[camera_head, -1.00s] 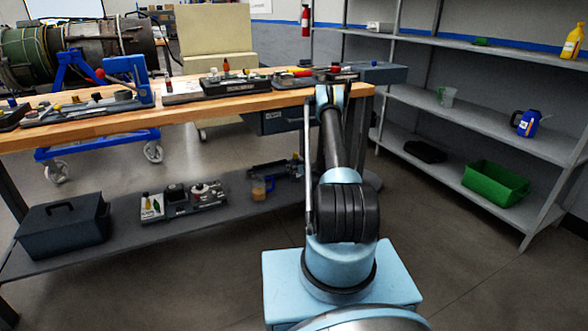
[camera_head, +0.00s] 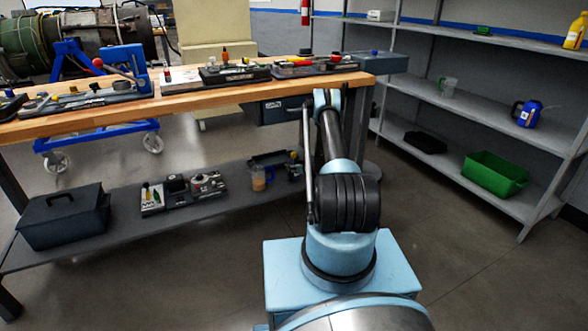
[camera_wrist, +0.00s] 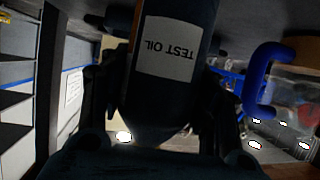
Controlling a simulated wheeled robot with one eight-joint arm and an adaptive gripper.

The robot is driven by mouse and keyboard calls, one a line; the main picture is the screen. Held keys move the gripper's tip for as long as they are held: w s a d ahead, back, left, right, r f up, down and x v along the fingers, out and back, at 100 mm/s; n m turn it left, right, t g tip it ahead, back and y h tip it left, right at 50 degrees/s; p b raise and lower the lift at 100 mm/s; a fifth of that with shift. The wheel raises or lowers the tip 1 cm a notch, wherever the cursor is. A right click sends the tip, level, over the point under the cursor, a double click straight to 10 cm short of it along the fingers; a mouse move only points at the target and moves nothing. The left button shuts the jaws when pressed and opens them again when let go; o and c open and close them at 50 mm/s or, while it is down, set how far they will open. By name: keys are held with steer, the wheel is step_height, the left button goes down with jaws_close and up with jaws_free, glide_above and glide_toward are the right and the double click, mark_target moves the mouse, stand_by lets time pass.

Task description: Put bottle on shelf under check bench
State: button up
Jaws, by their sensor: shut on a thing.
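My gripper (camera_wrist: 160,115) is shut on a dark bottle (camera_wrist: 165,100), with a finger on each side of it in the wrist view. Its white label reads "TEST OIL", upside down in that picture. In the head view the gripper and bottle cannot be made out; my arm reaches to the bench's right end. The check bench (camera_head: 200,104) has a wooden top and a dark lower shelf (camera_head: 240,207). In the wrist view a blue handle (camera_wrist: 262,78) and a clear container (camera_wrist: 292,88) appear to the right of the bottle; whether they touch cannot be told.
On the lower shelf are a dark toolbox (camera_head: 62,218), a tray of small parts (camera_head: 182,192) and a jug with amber liquid (camera_head: 260,178). Bare shelf shows along its front. Bench legs bound its right end. A grey shelf unit (camera_head: 480,110) holds a green bin (camera_head: 495,174).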

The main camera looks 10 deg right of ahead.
steer(key=o, duration=1.2)
